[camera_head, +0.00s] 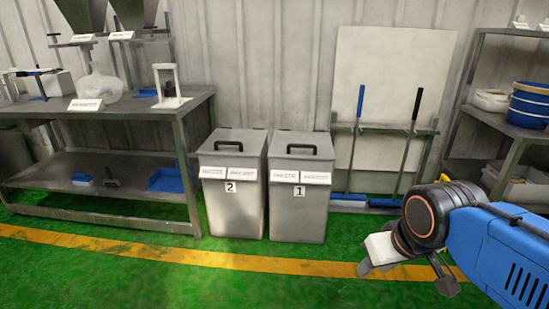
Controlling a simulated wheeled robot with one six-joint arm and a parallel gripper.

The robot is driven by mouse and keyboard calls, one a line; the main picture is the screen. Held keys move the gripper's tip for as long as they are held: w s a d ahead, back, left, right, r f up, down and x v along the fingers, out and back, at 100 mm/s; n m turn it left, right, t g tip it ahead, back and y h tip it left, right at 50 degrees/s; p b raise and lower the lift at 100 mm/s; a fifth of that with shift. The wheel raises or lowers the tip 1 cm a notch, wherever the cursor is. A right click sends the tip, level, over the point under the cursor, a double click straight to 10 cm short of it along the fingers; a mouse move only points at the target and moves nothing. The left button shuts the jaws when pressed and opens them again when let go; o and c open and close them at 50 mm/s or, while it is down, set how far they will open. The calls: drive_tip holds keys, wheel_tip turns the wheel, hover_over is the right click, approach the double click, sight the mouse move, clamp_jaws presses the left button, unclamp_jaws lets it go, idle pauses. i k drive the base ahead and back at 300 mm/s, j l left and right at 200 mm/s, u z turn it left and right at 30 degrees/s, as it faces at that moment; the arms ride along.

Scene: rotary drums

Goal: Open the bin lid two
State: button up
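Bin two (231,205) is a grey metal bin with a "2" label on its front, left of a matching bin one (298,213). Its lid (233,142) is closed and has a black handle (231,145) on top. My gripper (375,268) is at the lower right, in front of and to the right of both bins, apart from them.
A metal workbench (100,107) stands close left of bin two. The green floor (200,290) in front, with a yellow line, is clear.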

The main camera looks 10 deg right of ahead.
sight(235, 136)
drive_tip(key=i+l, duration=0.1)
drive_tip(key=i, duration=0.5)
drive_tip(key=i+u, duration=0.1)
drive_tip(key=i, duration=0.45)
